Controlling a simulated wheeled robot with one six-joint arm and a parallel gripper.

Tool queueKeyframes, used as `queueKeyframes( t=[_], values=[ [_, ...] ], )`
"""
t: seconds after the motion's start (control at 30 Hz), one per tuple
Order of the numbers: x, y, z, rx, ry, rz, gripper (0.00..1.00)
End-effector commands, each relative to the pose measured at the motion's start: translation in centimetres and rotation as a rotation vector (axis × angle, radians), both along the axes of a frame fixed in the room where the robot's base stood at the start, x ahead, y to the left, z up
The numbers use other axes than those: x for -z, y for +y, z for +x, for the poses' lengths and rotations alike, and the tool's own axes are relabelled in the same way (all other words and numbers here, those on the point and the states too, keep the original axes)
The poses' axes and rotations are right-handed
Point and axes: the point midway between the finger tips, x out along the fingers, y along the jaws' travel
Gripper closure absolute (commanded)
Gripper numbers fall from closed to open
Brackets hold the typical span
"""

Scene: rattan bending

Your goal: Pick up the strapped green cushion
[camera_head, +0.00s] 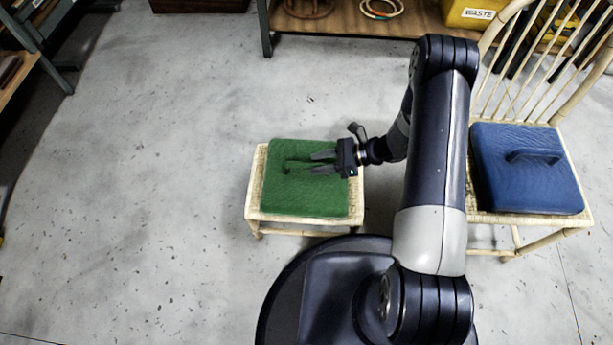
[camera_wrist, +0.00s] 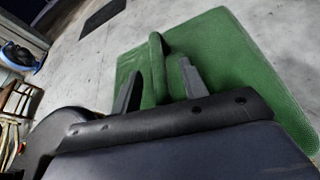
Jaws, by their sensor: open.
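The green cushion (camera_head: 307,196) lies flat on a small rattan stool (camera_head: 254,190) in the head view. Its green strap (camera_head: 297,165) stands up as a handle near the cushion's upper middle. My gripper (camera_head: 311,162) reaches in from the right, low over the cushion, with its open fingers pointing left toward the strap. In the wrist view, the cushion (camera_wrist: 235,60) fills the right side. The strap (camera_wrist: 157,66) rises between and just beyond the two fingertips of my gripper (camera_wrist: 160,75). I cannot tell whether the fingers touch the strap.
A blue cushion (camera_head: 525,180) with a strap lies on a rattan chair (camera_head: 470,207) at the right. Another shelf or bench (camera_head: 22,70) is at the upper left. The floor to the left is clear.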

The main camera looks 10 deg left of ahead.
Motion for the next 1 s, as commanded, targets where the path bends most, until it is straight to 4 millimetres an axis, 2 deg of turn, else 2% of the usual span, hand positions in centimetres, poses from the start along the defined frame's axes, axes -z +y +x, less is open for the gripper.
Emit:
queueKeyframes(
  t=[0.03, 0.2, 0.5, 1.0],
  values=[
    [0.8, 0.9, -0.3, -0.006, 0.000, 0.000, 0.58],
    [1.4, 2.7, -0.5, -0.003, -0.001, 0.000, 0.58],
    [1.3, 3.0, -0.6, -0.001, -0.001, -0.001, 0.59],
    [1.3, 3.0, -0.6, -0.001, -0.001, 0.000, 1.00]
  ],
)
